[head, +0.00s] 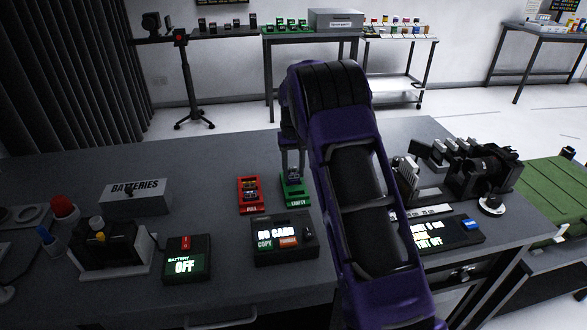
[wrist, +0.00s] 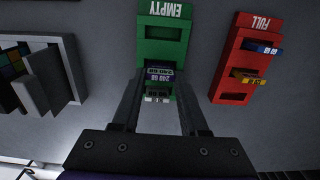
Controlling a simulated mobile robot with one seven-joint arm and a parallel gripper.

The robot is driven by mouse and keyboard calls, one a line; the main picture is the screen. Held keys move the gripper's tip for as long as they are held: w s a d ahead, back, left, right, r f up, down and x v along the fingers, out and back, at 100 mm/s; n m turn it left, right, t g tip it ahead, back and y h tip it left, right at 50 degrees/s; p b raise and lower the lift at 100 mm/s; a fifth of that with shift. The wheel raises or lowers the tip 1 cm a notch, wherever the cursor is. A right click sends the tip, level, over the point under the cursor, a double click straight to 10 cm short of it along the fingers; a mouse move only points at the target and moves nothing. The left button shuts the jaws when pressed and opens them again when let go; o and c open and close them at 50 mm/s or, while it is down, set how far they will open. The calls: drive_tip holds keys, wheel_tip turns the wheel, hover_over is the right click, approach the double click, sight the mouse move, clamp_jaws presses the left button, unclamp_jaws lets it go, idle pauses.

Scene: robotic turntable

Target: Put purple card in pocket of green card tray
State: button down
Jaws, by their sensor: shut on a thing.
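The green card tray (head: 299,203), marked EMPTY, lies on the grey desk; it also shows at the top of the wrist view (wrist: 163,50). My gripper (head: 293,172) points down over the far part of this tray. In the wrist view my gripper (wrist: 158,80) is shut on the purple card (wrist: 158,74), which has white lettering. The card is over the tray's near pocket in that view. I cannot tell whether its lower edge is inside the pocket. The tray's other pocket (wrist: 163,33) looks empty.
A red tray (head: 251,208) marked FULL stands beside the green one, holding a blue card (wrist: 262,47) and a yellow card (wrist: 249,78). A copier box (head: 285,250) reading NO CARD is in front. A grey holder (wrist: 40,75) stands on the green tray's other side.

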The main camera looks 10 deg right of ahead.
drive_tip(key=shift+f, duration=0.7)
drive_tip(key=shift+c, duration=1.8)
unclamp_jaws()
drive_tip(key=shift+r, duration=0.1)
wheel_tip(320, 180, up, 17)
drive_tip(key=p, duration=0.1)
drive_tip(key=shift+r, duration=0.2)
